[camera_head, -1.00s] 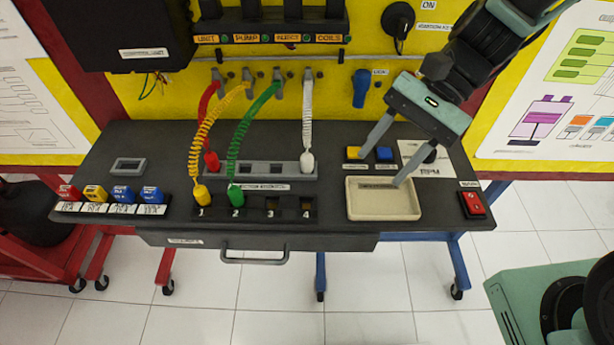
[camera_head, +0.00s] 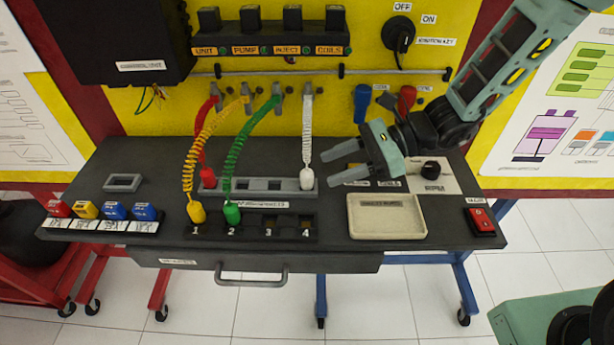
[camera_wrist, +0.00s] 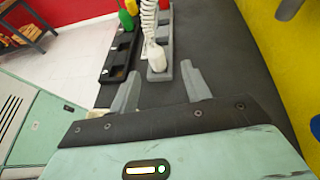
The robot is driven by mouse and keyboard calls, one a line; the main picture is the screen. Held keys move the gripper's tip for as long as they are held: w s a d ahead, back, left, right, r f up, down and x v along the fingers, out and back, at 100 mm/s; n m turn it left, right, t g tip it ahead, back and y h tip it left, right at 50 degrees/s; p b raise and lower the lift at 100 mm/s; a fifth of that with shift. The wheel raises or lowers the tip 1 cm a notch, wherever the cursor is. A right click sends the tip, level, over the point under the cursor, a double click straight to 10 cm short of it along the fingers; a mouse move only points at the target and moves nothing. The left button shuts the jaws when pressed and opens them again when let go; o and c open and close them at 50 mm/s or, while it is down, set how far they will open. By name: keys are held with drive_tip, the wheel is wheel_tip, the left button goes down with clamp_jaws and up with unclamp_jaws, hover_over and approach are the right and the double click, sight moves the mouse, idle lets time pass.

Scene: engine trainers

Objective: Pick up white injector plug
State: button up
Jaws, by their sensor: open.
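The white injector plug (camera_head: 307,178) stands upright in the right end of the grey holder (camera_head: 262,186), with its coiled white cord (camera_head: 308,130) running up to the panel. My gripper (camera_head: 325,166) is open and empty, just right of the plug, with its fingers pointing left at it. In the wrist view the plug (camera_wrist: 156,57) stands ahead of the gap between the fingertips (camera_wrist: 161,84), apart from both. The gripper does not touch it as far as I can see.
Red (camera_head: 207,178), yellow (camera_head: 196,212) and green (camera_head: 232,212) plugs with coiled cords stand to the left. The black numbered strip (camera_head: 285,228) lies in front of the holder. A beige tray (camera_head: 387,232) and red switch (camera_head: 481,221) are at the right.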

sight(307, 177)
drive_tip(key=x, duration=0.3)
drive_tip(key=p+x, duration=0.1)
drive_tip(key=x, duration=0.1)
drive_tip(key=shift+s+a+r, duration=0.2)
drive_tip(key=shift+s+a, duration=0.05)
drive_tip(key=shift+a, duration=0.15)
drive_tip(key=shift+a+f, duration=0.2)
drive_tip(key=shift+a, duration=0.15)
clamp_jaws()
